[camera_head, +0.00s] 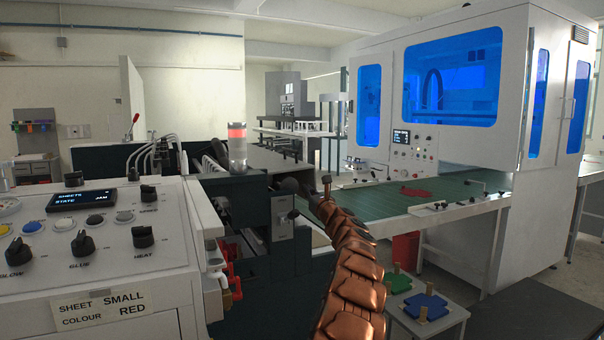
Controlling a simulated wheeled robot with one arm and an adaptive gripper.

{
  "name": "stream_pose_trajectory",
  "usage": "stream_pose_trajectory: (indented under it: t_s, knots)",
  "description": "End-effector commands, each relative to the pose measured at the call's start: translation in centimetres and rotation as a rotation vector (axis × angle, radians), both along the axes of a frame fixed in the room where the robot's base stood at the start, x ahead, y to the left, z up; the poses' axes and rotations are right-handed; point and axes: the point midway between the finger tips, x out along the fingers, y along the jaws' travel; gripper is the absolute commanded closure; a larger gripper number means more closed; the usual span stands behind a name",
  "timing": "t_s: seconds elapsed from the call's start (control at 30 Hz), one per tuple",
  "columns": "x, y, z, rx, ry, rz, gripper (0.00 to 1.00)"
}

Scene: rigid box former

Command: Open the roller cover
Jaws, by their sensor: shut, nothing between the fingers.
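The machine with the rollers stands in the middle, a dark green-black body with a flat dark top (268,158). I cannot tell for sure which of its panels is the roller cover. My copper arm rises from the bottom middle. My gripper (326,183) is at its far end, small in the view, shut and empty. It appears just right of the housing; I cannot tell whether it touches anything. The arm hides part of the machine behind it.
A control panel (100,235) with knobs and a display reading "STATE JAM" is at the left. A red-topped signal lamp (237,148) stands behind it. A green conveyor (385,203) runs right, under a white enclosure (460,90). A low table (440,322) holds coloured blocks.

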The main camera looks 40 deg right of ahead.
Motion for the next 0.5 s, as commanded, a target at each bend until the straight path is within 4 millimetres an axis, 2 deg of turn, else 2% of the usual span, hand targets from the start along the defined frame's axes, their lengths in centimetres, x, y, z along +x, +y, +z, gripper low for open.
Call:
stream_pose_trajectory:
  t_s: [0.5]
  knots:
    - [3.3, -1.1, 1.1, -0.004, 0.0, -0.002, 1.0]
